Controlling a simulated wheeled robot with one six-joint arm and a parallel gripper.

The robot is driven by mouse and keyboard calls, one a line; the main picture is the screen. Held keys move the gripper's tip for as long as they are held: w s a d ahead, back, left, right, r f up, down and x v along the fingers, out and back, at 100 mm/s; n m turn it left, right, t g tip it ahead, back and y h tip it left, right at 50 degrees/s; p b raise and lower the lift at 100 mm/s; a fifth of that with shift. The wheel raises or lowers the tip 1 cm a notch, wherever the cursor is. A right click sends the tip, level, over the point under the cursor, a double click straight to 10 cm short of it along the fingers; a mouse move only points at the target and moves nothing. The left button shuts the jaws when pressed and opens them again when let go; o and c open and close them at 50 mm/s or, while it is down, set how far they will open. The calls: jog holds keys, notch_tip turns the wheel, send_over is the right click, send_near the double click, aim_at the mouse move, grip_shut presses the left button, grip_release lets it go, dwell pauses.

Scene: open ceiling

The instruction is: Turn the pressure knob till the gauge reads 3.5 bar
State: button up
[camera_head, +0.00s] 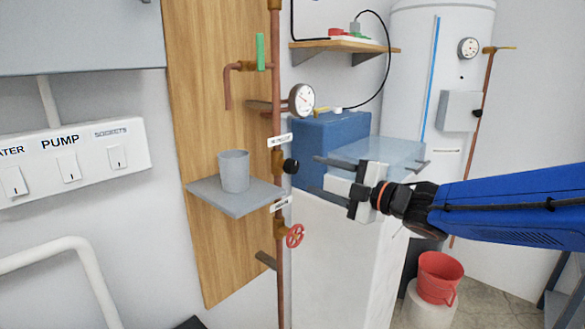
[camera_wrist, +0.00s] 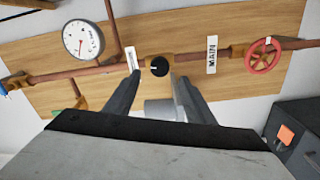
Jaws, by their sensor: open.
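The black pressure knob (camera_head: 290,166) sits on a brass fitting of the vertical copper pipe. In the wrist view the knob (camera_wrist: 159,66) lies just beyond and between my fingertips. The round white gauge (camera_head: 302,98) is above the knob on the same pipe; it also shows in the wrist view (camera_wrist: 83,40). Its needle is visible, but its reading is too small to tell. My gripper (camera_head: 319,176) is open and empty, its two fingers pointing at the knob, with a gap apparent in the head view.
A red handwheel (camera_head: 294,235) marked MAIN is below the knob. A grey cup (camera_head: 234,170) stands on a small shelf (camera_head: 240,202) to the left. A green-handled tap (camera_head: 260,52) is above. A blue box (camera_head: 328,142) is behind my gripper.

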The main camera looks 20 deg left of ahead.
aim_at(295, 168)
jog(key=x, duration=0.9)
jog(key=shift+w+a, duration=0.1)
jog(key=shift+a, duration=0.15)
jog(key=c, duration=1)
